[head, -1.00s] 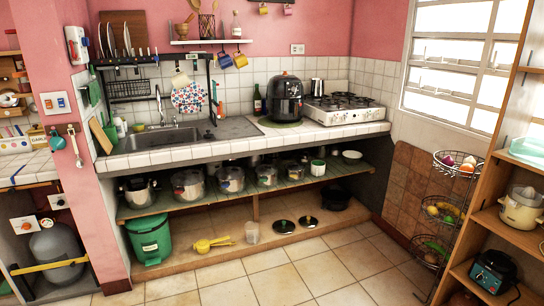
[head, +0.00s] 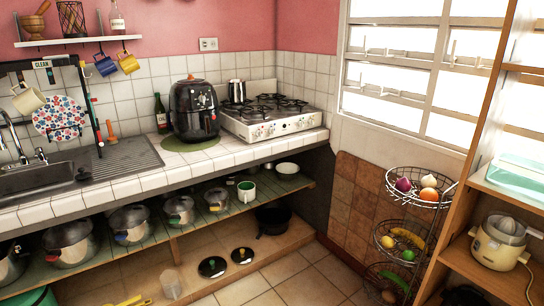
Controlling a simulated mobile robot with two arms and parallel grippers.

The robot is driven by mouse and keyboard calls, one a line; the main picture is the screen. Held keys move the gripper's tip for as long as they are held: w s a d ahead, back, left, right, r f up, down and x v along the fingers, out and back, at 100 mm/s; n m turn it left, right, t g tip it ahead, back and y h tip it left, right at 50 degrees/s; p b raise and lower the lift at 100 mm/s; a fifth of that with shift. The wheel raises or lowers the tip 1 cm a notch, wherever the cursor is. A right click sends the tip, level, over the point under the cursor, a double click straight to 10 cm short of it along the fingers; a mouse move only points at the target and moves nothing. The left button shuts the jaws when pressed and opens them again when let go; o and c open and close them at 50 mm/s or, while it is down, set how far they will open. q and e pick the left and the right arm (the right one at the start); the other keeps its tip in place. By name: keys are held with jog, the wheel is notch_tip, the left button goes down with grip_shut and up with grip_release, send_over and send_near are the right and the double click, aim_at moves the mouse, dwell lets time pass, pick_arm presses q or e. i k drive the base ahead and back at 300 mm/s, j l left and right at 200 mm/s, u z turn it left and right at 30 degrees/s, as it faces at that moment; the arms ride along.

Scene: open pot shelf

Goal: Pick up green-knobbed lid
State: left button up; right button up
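Two dark round lids lie flat on the wooden bottom shelf under the counter in the head view. One lid (head: 212,267) is nearer and to the left. The other lid (head: 243,255) is just to its right and slightly farther back. Each has a small knob on top, too small for me to tell surely which one is green. Neither lid is covered by anything. Neither of my grippers is in view.
Several steel pots, such as one pot (head: 131,224), stand on the green shelf (head: 160,238) above the lids. A black pot (head: 272,219) sits behind them, and a clear cup (head: 171,284) to their left. A wire basket rack (head: 418,203) stands at right. Tiled floor in front is open.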

aim_at(212, 267)
jog(key=i+l+u, duration=0.1)
jog(key=i+u, duration=0.15)
jog(key=i, duration=0.25)
jog(key=i+l+u, duration=0.25)
jog(key=i, duration=0.2)
jog(key=i+l+u, duration=0.25)
jog(key=i, duration=0.25)
jog(key=j, duration=0.1)
